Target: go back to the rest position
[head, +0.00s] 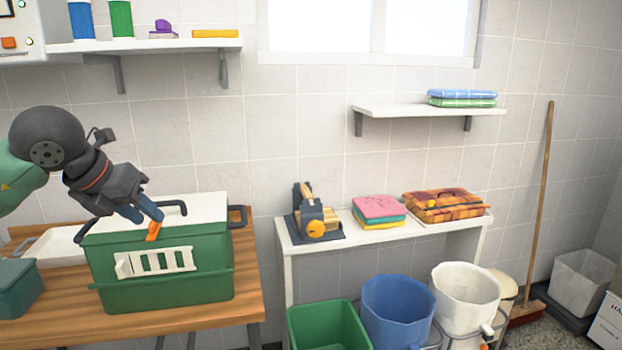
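My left gripper (143,211) comes in from the left and points down at the front top edge of a green carrier box (200,275). Its blue-grey fingertips are close together, just above an orange latch (153,231) on the box front. I cannot tell whether they touch the latch or whether there is a gap between them. The box has a pale lid (205,206), black handles and a white slatted grille (157,261). It stands on a wooden table (250,285). My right gripper is not in view.
A white tray (55,247) and a smaller green box (18,288) sit left on the table. A white bench (355,234) holds folded towels (380,209). Green (328,325), blue (398,310) and white (465,300) bins stand below. A broom (543,200) leans right. Wall shelves are above.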

